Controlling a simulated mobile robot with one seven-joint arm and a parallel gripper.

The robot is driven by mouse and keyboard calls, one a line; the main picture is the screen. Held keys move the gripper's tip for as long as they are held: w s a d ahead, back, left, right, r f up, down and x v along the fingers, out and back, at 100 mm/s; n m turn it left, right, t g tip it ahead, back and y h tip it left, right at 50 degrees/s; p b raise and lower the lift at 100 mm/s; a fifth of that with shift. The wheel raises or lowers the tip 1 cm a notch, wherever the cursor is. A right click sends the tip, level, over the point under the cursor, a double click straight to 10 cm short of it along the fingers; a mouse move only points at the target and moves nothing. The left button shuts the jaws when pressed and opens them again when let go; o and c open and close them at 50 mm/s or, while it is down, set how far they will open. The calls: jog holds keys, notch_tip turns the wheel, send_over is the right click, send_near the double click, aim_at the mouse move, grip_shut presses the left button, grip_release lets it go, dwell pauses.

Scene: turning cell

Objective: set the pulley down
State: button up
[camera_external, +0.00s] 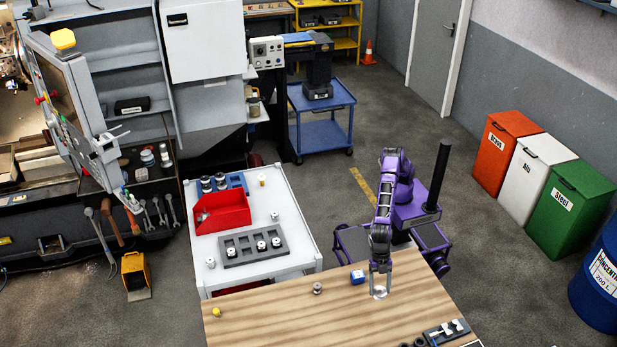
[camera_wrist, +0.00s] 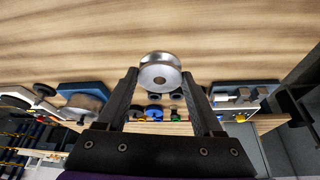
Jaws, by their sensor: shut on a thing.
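The pulley (camera_external: 379,293) is a silvery grooved wheel with a central hole. It is low over the wooden table (camera_external: 290,315); I cannot tell whether it touches the top. My gripper (camera_external: 380,285) points down and is shut on the pulley.
A dark tray with parts (camera_external: 446,332) is at the front right. A yellow piece (camera_external: 216,312) lies far left. The table's middle is clear.

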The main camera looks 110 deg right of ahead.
notch_tip(320, 180, down, 10)
jog(key=shift+s+r, duration=0.1)
jog(key=shift+r, duration=0.05)
dwell(0.3)
jog(key=shift+f+b, duration=0.25)
jog(key=shift+b, duration=0.1)
jog(key=o, duration=1.4)
jog(key=shift+o, duration=0.2)
jog(key=shift+r, duration=0.15)
jog(key=shift+r, duration=0.25)
jog(key=v, duration=1.1)
jog(key=shift+r+p, duration=0.3)
jog(key=shift+p, duration=0.05)
jog(key=shift+d, duration=0.15)
